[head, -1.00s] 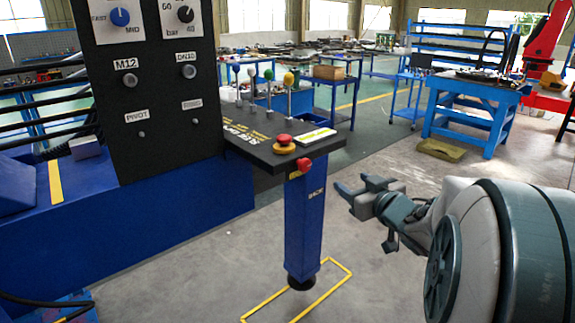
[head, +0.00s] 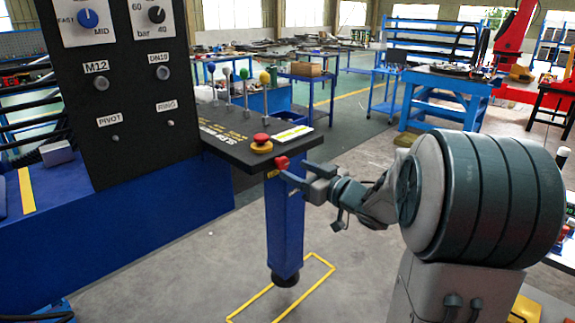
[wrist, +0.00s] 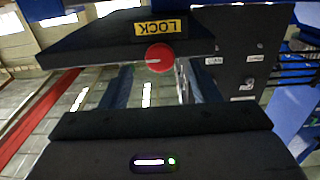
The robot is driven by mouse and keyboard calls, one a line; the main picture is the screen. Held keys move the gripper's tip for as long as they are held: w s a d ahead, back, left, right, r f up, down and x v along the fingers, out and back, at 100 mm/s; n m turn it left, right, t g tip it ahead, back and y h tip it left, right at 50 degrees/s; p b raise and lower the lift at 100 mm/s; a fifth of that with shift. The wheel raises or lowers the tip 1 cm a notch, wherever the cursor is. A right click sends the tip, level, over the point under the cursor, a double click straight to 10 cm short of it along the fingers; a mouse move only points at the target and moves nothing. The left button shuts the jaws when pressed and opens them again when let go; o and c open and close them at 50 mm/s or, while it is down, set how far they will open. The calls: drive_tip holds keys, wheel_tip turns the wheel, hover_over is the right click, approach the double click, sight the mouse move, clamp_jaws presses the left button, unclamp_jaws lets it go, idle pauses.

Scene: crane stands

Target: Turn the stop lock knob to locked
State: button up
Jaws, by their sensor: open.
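The stop lock knob (head: 282,162) is a small red knob on the front edge of the black control shelf (head: 240,152), just below the red mushroom button. In the wrist view the red knob (wrist: 159,57) shows face-on with a pale mark at its left side, and a yellow LOCK label (wrist: 157,28) appears upside down beside it. My gripper (head: 294,176) is open and close to the knob, its fingers pointing at it. In the wrist view the fingers reach toward the knob on either side. Whether they touch it cannot be told.
A red mushroom button on a yellow base (head: 262,143) sits on the shelf above the knob. Several levers with coloured balls (head: 245,90) stand behind it. A blue post (head: 285,230) holds the shelf. A black panel with dials (head: 125,90) rises at left.

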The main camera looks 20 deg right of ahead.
sight(285, 165)
drive_tip(key=shift+x, duration=2.15)
drive_tip(key=c, duration=1)
